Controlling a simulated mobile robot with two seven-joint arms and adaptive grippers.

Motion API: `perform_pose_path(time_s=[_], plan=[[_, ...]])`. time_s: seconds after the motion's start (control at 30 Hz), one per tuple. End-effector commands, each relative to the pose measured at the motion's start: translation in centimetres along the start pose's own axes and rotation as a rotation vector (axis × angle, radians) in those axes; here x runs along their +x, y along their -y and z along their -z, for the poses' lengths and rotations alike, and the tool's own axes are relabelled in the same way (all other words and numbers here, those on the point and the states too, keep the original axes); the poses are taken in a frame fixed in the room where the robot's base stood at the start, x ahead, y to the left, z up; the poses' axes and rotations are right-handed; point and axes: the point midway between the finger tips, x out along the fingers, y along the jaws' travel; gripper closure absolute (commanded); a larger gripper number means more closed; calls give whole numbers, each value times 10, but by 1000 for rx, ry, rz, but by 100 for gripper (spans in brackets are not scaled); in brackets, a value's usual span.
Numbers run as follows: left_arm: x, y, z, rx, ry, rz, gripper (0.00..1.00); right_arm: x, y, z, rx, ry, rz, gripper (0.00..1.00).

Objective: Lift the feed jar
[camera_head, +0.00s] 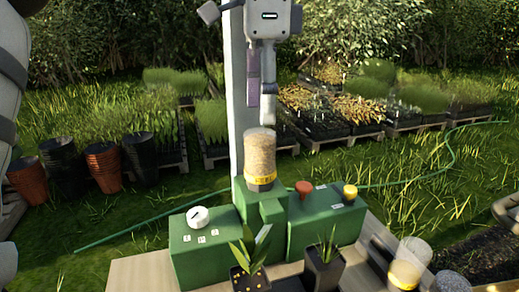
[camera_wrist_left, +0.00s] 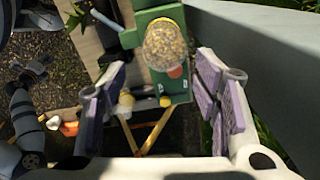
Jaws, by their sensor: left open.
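The feed jar (camera_head: 260,155) stands upright on the green machine (camera_head: 200,250) in the head view. It is clear, full of tan grain, with a yellow labelled band near its base. My left gripper (camera_head: 261,110) hangs above the jar with its fingers pointing down, apart from it. In the left wrist view the left gripper (camera_wrist_left: 162,95) is open and empty, its purple pads wide apart. There the jar (camera_wrist_left: 165,45) shows above the middle of the gap.
A white knob (camera_head: 197,217), a red knob (camera_head: 305,187) and a yellow button (camera_head: 350,192) stick up from the machine. A second, partly filled jar (camera_head: 408,265) and potted plants (camera_head: 323,268) stand in front. Stacked pots (camera_head: 103,165) and seedling trays (camera_head: 310,120) lie behind.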

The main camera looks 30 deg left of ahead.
Motion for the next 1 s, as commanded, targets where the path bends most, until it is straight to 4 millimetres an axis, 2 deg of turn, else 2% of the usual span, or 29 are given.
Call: perform_pose_path(time_s=[0.4, 0.5, 0.67, 0.7, 0.87, 0.9, 1.0], plan=[[68, 2, -5, 0, -1, -2, 44, -2, 0, 3, -1, -11, 1, 100], [76, 2, -5, -2, -1, -1, 44, -3, 0, 3, -1, -11, 1, 100], [76, 2, -5, -2, -1, 0, 44, -2, 0, 3, -1, -11, 1, 100], [76, 2, -5, -2, -1, 0, 46, -2, 0, 3, -1, -11, 1, 100], [76, 2, -5, -2, -1, 0, 83, -2, 0, 3, -1, -11, 1, 100], [76, 2, -5, -2, -1, 0, 87, -2, 0, 3, -1, -11, 1, 100], [76, 3, -5, -2, -1, 1, 87, -2, 0, 3, -1, -11, 1, 100]])
